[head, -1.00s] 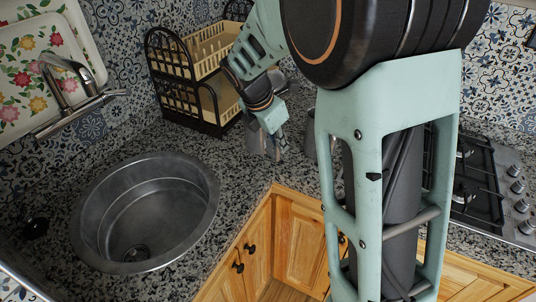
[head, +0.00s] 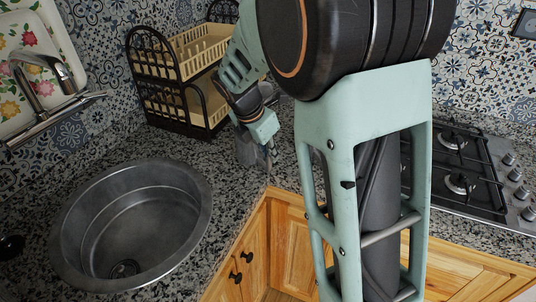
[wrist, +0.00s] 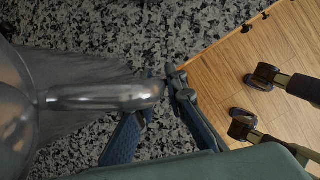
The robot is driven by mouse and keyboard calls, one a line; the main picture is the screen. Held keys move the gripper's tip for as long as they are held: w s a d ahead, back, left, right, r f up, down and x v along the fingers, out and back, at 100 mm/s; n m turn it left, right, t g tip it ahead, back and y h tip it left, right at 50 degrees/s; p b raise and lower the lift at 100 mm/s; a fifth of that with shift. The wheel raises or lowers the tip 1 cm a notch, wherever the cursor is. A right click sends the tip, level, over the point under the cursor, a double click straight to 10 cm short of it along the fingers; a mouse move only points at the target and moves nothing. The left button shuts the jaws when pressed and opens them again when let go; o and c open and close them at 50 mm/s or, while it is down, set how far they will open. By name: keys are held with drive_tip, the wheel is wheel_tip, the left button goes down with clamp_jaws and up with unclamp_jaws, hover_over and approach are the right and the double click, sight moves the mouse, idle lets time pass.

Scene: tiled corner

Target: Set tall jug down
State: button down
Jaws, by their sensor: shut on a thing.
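The tall jug is a grey, metallic vessel (head: 247,151) at the counter's inner corner, in front of the dish rack. In the wrist view its shiny rounded body (wrist: 14,110) is at the left edge, and its handle (wrist: 105,97) reaches right to my fingers. My gripper (wrist: 160,115) is shut on the handle. In the head view my gripper (head: 268,143) is at the jug's right side, and my wrist hides the jug's upper part. The jug looks roughly upright. I cannot tell whether its base touches the counter.
The speckled granite counter (head: 222,190) has its front edge close to the jug. A round steel sink (head: 135,225) lies to the left. A two-tier dish rack (head: 185,118) stands behind. A gas hob (head: 455,175) is at the right. Wooden cabinets (head: 285,240) are below.

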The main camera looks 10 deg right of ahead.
drive_tip(key=c, duration=1.9)
unclamp_jaws()
drive_tip(key=shift+f, duration=0.1)
drive_tip(key=shift+c, duration=0.2)
drive_tip(key=p+v, duration=0.8)
drive_tip(key=v, duration=0.2)
